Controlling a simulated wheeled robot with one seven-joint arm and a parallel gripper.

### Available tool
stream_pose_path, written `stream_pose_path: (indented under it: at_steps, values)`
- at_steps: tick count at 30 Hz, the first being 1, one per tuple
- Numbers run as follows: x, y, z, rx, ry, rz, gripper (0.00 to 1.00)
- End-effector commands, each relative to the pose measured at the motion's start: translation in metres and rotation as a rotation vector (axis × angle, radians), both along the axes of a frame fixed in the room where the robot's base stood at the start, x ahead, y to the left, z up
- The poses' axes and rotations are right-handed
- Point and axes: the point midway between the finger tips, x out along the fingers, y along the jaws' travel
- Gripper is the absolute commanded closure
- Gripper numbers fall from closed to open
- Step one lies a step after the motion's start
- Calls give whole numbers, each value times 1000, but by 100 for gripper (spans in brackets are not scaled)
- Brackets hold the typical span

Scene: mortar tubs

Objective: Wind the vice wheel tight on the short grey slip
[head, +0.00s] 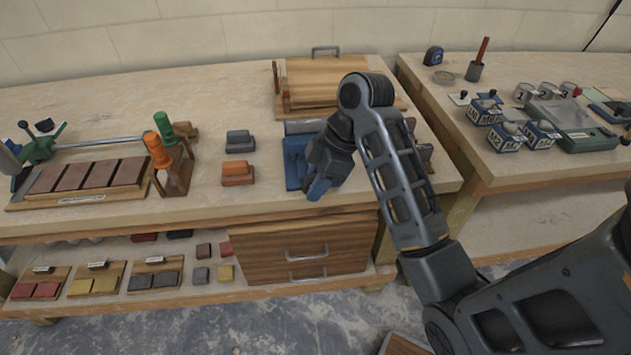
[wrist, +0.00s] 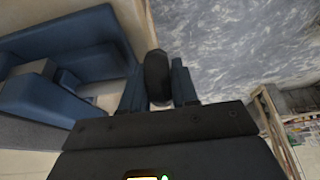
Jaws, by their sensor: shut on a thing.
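The blue vice (head: 292,165) stands at the front edge of the left bench, partly hidden by my gripper (head: 318,186). In the wrist view the vice (wrist: 75,40) fills the left side. A dark rounded wheel (wrist: 157,72) shows between the two blue fingers of my gripper (wrist: 158,88), which is shut on it. A grey piece (wrist: 36,70) shows between blue parts of the vice; I cannot tell for sure that it is the short grey slip. The wheel is hidden in the head view.
A dark grey block (head: 240,141) and an orange block (head: 238,173) lie left of the vice. A wooden stand with orange- and green-handled tools (head: 172,175) is farther left.

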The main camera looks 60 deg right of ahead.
Motion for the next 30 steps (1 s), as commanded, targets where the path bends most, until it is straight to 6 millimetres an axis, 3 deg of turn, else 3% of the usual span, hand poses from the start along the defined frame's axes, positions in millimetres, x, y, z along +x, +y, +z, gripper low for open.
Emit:
stream_pose_path:
  at_steps: [20,21,27,30]
  values:
    - [0,-2,0,82,-111,-3,100]
    - [0,-2,0,82,-111,-3,68]
    - [0,-1,0,82,-109,-2,49]
    - [0,-1,0,83,-109,-2,49]
